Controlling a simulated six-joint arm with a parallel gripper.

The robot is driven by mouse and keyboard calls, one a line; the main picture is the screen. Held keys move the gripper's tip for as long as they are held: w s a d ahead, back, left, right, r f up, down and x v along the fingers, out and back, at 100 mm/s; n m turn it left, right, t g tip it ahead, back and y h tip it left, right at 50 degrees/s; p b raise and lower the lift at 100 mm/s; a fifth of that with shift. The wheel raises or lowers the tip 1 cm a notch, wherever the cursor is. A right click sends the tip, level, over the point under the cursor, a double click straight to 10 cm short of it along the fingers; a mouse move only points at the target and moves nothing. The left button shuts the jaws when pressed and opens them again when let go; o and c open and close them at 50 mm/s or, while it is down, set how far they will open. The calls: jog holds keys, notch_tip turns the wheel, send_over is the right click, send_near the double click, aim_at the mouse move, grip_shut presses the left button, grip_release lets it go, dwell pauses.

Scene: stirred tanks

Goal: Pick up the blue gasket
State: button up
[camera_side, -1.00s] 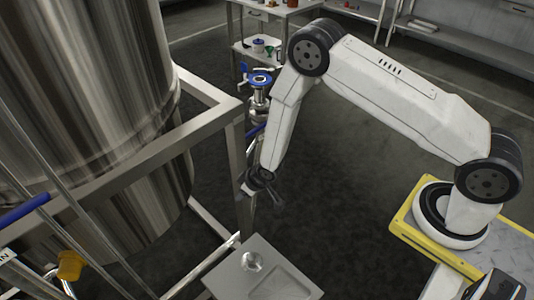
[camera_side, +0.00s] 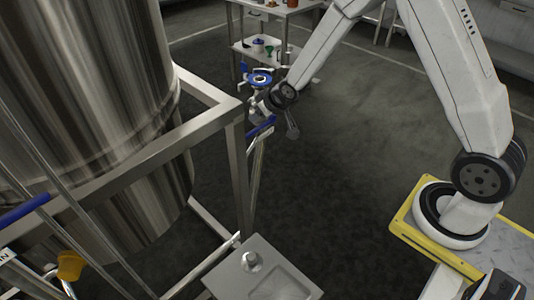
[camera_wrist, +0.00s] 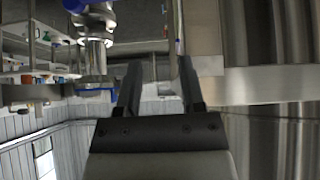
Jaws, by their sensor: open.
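The blue gasket (camera_side: 260,78) is a blue ring lying on top of a steel pipe fitting (camera_side: 258,90), beside the tank frame in the side view. In the wrist view a blue edge (camera_wrist: 76,5) shows at the top left, on the steel fitting (camera_wrist: 95,52); most of the ring is cut off there. My gripper (camera_side: 292,131) is open and empty, beside and below the gasket, apart from it. In the wrist view its two dark fingers (camera_wrist: 158,80) stand apart with nothing between them.
A large steel tank (camera_side: 90,110) and its square frame (camera_side: 236,120) fill the left. A blue-handled bar (camera_side: 260,128) is close to my gripper. A steel tray (camera_side: 262,275) stands in front, and a shelved cart (camera_side: 262,30) stands behind.

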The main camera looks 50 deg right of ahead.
aim_at(246, 66)
jog(key=w+d+r+t, duration=0.2)
jog(key=w+d, duration=0.2)
jog(key=w+d+r+t, duration=0.1)
jog(key=w+d+t, duration=0.1)
jog(key=w+d, duration=0.1)
jog(key=w+d+r+t, duration=0.1)
jog(key=w+d+r, duration=0.1)
jog(key=w+d, duration=0.2)
jog(key=shift+w+d+r+m+t, duration=0.15)
jog(key=shift+d+t, duration=0.05)
jog(key=shift+d, duration=0.2)
jog(key=shift+w+d+r+m+t, duration=0.15)
jog(key=shift+d+t, duration=0.05)
jog(key=shift+d, duration=0.15)
jog(key=shift+x, duration=1.35)
jog(key=shift+w+f, duration=0.1)
jog(key=shift+w, duration=0.05)
jog(key=shift+r+x, duration=0.2)
jog(key=shift+x, duration=2.2)
grip_shut()
